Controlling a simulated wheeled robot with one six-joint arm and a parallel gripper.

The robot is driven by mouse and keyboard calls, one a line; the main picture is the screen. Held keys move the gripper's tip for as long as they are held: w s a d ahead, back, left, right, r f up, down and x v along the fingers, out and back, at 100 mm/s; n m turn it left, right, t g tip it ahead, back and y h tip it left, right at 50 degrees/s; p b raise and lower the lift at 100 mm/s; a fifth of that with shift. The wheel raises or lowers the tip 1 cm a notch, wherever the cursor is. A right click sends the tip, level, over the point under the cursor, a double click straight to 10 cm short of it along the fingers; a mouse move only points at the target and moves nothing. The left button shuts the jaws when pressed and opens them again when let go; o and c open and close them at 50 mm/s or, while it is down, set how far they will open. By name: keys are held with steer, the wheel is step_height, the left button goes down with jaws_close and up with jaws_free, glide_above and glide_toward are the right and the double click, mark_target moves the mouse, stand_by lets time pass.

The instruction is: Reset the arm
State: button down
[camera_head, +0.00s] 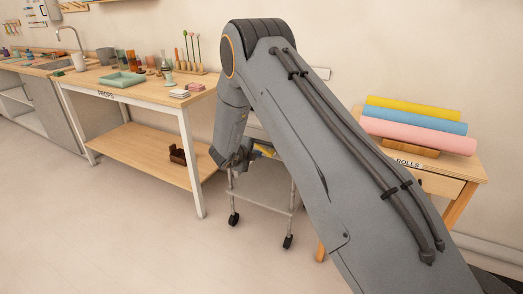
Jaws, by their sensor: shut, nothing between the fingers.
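My arm reaches up from the lower right, bends at a large joint near the top centre, and hangs down to my gripper (240,160). The gripper is small and dark in this view. It is shut and appears to hold nothing. It hangs in front of a grey wheeled cart (262,192), to the right of the props table (187,108). A small yellow item (265,150) shows just right of the gripper, partly hidden by my arm; I cannot tell whether they touch.
The props table bears a green tray (122,80), bottles and a rack of sticks. A brown caddy (178,155) sits on its lower shelf. At right, a table labelled ROLLS (462,172) bears yellow, blue and pink rolls (420,138). The floor (120,230) at front left is clear.

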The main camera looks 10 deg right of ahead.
steer(key=s+a+r+n+y, duration=0.5)
steer(key=s+a+r+n, duration=0.2)
steer(key=s+r, duration=0.25)
steer(key=s+a+r+n+g+y+p, duration=0.1)
steer(key=s+r+n+g+y, duration=0.2)
steer(key=s+n, duration=0.6)
steer(key=s+d+n+g, duration=0.2)
steer(key=s+n, duration=0.1)
steer(key=s, duration=0.6)
steer(key=s+d+r+n+g+p, duration=0.1)
steer(key=s+d+n+g, duration=0.1)
steer(key=s, duration=0.8)
steer(key=s+d+r+n+g, duration=0.1)
steer(key=s+n, duration=0.4)
steer(key=s, duration=0.5)
steer(key=d+g, duration=0.1)
steer(key=d, duration=0.1)
steer(key=shift+s+d+r, duration=0.25)
steer(key=shift+d, duration=0.05)
